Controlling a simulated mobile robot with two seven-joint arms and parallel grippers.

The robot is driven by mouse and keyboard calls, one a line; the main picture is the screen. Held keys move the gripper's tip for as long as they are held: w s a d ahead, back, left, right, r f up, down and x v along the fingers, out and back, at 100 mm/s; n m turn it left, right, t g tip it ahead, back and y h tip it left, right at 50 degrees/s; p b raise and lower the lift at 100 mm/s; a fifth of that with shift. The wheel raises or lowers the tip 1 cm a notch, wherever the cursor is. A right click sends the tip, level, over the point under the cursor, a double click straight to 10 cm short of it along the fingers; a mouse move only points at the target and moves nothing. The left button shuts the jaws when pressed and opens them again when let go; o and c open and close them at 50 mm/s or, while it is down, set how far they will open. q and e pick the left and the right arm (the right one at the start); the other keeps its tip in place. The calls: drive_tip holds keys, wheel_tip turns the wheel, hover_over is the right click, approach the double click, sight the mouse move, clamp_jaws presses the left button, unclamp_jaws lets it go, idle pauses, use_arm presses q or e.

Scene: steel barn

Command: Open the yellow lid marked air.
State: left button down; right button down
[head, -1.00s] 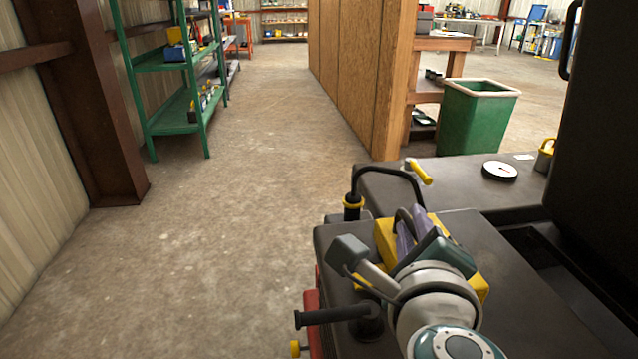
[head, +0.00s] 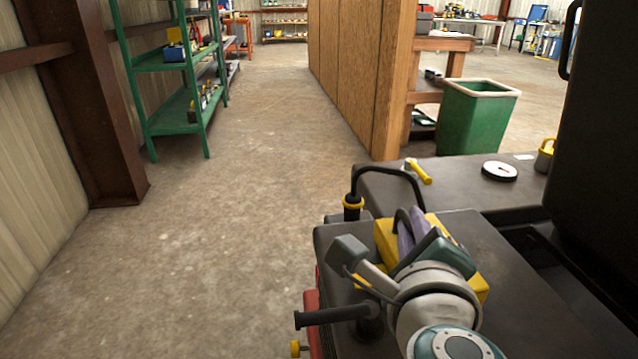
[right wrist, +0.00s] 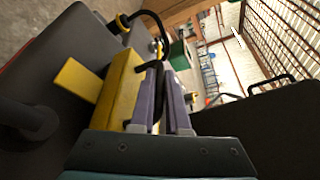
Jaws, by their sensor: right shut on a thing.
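The yellow lid (head: 387,236) lies on the dark machine top at the lower right of the head view, partly hidden by my right gripper. In the right wrist view the lid (right wrist: 121,88) is a yellow block with a flat tab to its left and a black curved handle. My right gripper (head: 409,226) is over the lid, its purple-grey fingers (right wrist: 162,100) shut on the black handle (right wrist: 158,68). No air marking can be read. My left gripper is not in view.
A tall black panel (head: 600,170) rises at the right. A green bin (head: 477,120) stands behind. The floor at left is clear.

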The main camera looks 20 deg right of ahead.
idle(0.5)
drive_tip(key=shift+d+r+p, duration=0.15)
drive_tip(key=shift+r+p, duration=0.15)
drive_tip(key=shift+p, duration=0.15)
drive_tip(key=d+r+m+y+p, duration=0.1)
drive_tip(key=p, duration=0.1)
drive_tip(key=d+r+m+y+p, duration=0.1)
drive_tip(key=d+m+p, duration=0.1)
drive_tip(key=p, duration=0.1)
drive_tip(key=s+d+r+m+p, duration=0.1)
drive_tip(key=d+p, duration=0.1)
drive_tip(key=p, duration=0.1)
drive_tip(key=shift+s+m+y, duration=0.1)
drive_tip(key=shift+m+y, duration=0.2)
drive_tip(key=shift+y, duration=0.1)
drive_tip(key=d+f+m+y, duration=0.1)
drive_tip(key=d+m, duration=0.1)
drive_tip(key=d, duration=0.1)
drive_tip(key=s+d+f+m+y+b, duration=0.1)
drive_tip(key=d+m+y, duration=0.1)
drive_tip(key=d+m, duration=0.1)
drive_tip(key=s+d+f+m+t+y, duration=0.1)
drive_tip(key=d+m+y, duration=0.1)
drive_tip(key=d+m, duration=0.1)
drive_tip(key=shift+s+d+f, duration=0.2)
drive_tip(key=shift+d+f, duration=0.15)
drive_tip(key=shift+f, duration=0.05)
drive_tip(key=shift+s+d+f+b, duration=0.1)
drive_tip(key=shift+d+f+b, duration=0.25)
drive_tip(key=shift+b, duration=0.3)
